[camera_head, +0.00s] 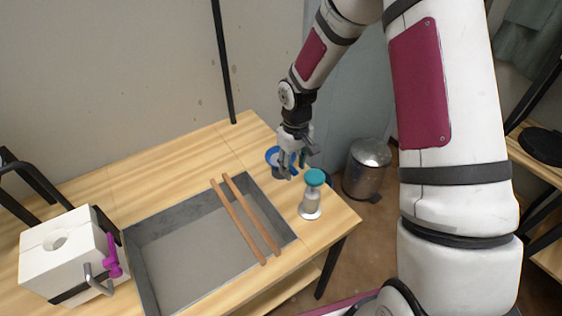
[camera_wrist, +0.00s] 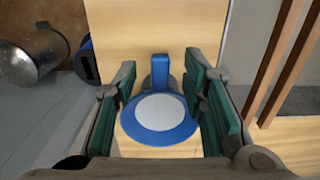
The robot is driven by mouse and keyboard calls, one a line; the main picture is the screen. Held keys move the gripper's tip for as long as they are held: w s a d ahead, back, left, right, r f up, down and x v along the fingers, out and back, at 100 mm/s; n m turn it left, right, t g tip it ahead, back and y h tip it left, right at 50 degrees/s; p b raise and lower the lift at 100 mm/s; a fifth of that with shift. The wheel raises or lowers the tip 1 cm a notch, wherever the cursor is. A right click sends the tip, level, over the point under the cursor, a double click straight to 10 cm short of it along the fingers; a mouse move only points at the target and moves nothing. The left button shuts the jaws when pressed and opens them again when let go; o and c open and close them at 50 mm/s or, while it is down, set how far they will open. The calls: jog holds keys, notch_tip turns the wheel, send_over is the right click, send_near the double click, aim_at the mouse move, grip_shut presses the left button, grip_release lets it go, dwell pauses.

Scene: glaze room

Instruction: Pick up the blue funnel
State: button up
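The blue funnel (camera_head: 271,154) is on the wooden table beyond the sink's far right corner, partly hidden behind my gripper (camera_head: 292,167) in the head view. In the wrist view the funnel (camera_wrist: 184,132) shows as a round blue rim around a pale disc, with a blue tab at its upper edge. My gripper (camera_wrist: 164,108) is open there, with one teal-padded finger on each side of the funnel. I cannot tell whether either pad touches the rim.
A teal-topped dispenser (camera_head: 313,194) stands close by, near the table's right edge. Two wooden sticks (camera_head: 238,222) lie across the grey sink (camera_head: 170,286). A white block-shaped device (camera_head: 62,262) is at left. A metal bin (camera_head: 367,170) stands on the floor.

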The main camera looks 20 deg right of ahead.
jog(key=shift+f, duration=1.35)
grip_shut()
